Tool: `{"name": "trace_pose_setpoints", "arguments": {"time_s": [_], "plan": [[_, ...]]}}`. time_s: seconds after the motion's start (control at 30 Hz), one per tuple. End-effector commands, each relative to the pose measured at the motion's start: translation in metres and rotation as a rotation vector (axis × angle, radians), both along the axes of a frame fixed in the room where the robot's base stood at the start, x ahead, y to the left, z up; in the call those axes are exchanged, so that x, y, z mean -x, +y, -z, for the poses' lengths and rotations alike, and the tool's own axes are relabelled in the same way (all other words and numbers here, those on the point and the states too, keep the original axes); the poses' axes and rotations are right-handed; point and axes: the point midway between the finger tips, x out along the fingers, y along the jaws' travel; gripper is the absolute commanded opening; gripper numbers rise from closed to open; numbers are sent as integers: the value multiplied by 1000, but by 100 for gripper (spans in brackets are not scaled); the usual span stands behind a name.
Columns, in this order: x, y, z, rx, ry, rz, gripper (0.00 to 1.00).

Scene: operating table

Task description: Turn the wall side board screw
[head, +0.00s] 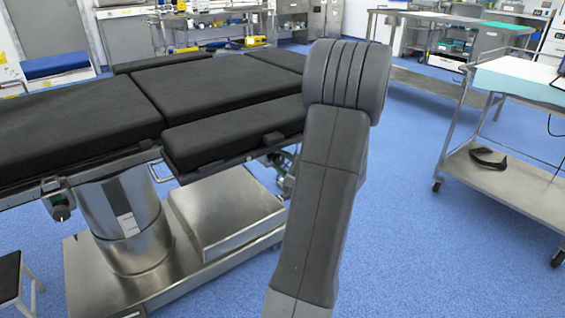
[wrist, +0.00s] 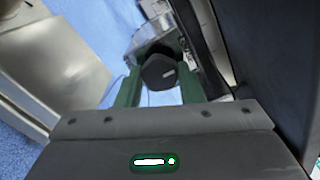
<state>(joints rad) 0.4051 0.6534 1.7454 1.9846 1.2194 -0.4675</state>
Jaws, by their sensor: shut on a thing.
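In the wrist view the screw's black knob (wrist: 160,72) sits between the green fingers of my gripper (wrist: 158,84). The fingers are shut on the knob from both sides. Behind the knob is a metal clamp (wrist: 148,38) at the edge of the operating table. In the head view my grey arm covers most of this spot, so the gripper and knob are largely hidden there. The black-padded operating table (head: 210,92) fills the left and middle of the head view. I cannot tell how far the screw is turned.
Another clamp with a dark knob (head: 61,207) hangs on the table's rail at the left. The steel column (head: 120,215) and base stand below. A steel trolley (head: 520,185) stands at the right. Blue floor (head: 400,240) is clear between arm and trolley.

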Motion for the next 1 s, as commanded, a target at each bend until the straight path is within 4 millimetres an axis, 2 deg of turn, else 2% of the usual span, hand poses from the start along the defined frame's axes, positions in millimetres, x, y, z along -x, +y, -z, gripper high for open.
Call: {"name": "trace_pose_setpoints", "arguments": {"time_s": [0.17,0.2,0.3,0.67,0.77,1.0], "plan": [[1,0,2,2,4,-1,11],[1,0,2,2,4,-1,38],[1,0,2,1,3,0,56],[4,-3,0,0,2,1,56],[12,-10,-1,0,2,3,56],[51,-39,-2,-1,3,6,56]]}}
